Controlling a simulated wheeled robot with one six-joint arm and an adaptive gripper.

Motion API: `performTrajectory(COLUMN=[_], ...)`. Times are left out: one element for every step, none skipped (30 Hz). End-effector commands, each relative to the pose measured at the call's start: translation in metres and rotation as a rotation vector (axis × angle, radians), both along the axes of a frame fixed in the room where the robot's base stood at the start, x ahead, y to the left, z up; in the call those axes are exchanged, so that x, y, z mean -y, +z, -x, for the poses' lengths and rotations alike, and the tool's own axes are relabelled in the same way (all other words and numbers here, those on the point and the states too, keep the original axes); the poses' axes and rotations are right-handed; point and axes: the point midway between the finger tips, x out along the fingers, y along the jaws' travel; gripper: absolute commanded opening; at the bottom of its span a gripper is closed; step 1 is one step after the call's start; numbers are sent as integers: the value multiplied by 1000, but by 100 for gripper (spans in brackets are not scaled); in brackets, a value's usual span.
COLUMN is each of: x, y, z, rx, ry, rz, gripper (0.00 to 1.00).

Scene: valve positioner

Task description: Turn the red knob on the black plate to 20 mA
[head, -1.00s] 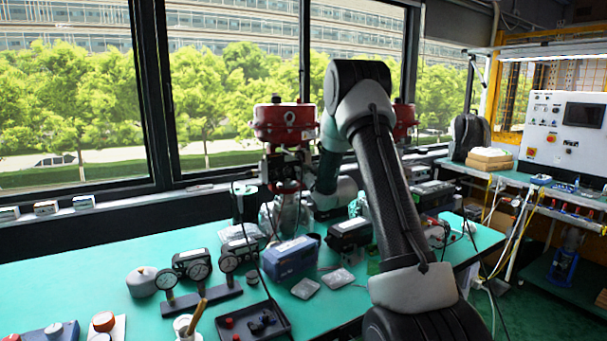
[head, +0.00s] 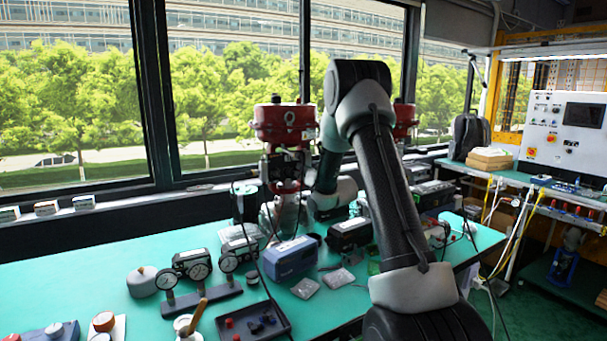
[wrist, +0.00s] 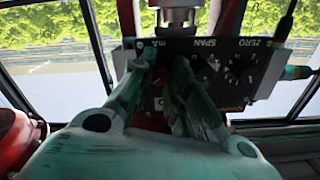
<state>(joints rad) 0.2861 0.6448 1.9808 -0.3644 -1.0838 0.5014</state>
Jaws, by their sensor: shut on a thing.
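The black plate (wrist: 215,62) shows upside down in the wrist view, with white lettering mA, SPAN and ZERO along its top edge. My gripper (wrist: 162,66) is at the mA end of the plate, with its two greenish fingers close together against it. The fingers are shut on the red knob, which they largely hide. The pointer and the 20 mA mark cannot be read. In the head view, the plate's dark housing (head: 284,172) sits below a red actuator (head: 285,124), and my arm hides the gripper there.
A dark dial (wrist: 240,74) with white marks is on the plate to the right of my fingers. A metal stem (wrist: 178,14) stands above the plate's edge. Gauges (head: 199,271), a blue case (head: 291,258) and a black tray (head: 256,324) stand on the green bench.

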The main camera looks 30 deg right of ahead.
Motion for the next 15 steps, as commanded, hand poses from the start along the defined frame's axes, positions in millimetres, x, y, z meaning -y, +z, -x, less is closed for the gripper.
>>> performTrajectory(x=[0, 0, 0, 0, 0, 0, 0, 0, 0, 0, 0, 0, 0, 0, 0], y=[-1, -1, -1, -1, -1, -1, -1, -1, -1, -1, -1, -1, -1, -1, -1], z=[0, 0, 0, 0, 0, 0, 0, 0, 0, 0, 0, 0, 0, 0, 0], rx=[-1, -1, -2, -2, -2, -2, -2, -2, -2, -2, -2, -2, -2, -2, -2], ry=[-1, -1, -1, -1, -1, -1, -1, -1, -1, -1, -1, -2, -2, -1, -1], rz=[-4, -6, -7, -8, -8, -8, -8, -8, -7, -7, -7, -7, -7, -7, -7], gripper=[0, 0, 0, 0, 0, 0, 0, 0, 0, 0, 0, 0, 23, 28, 28])
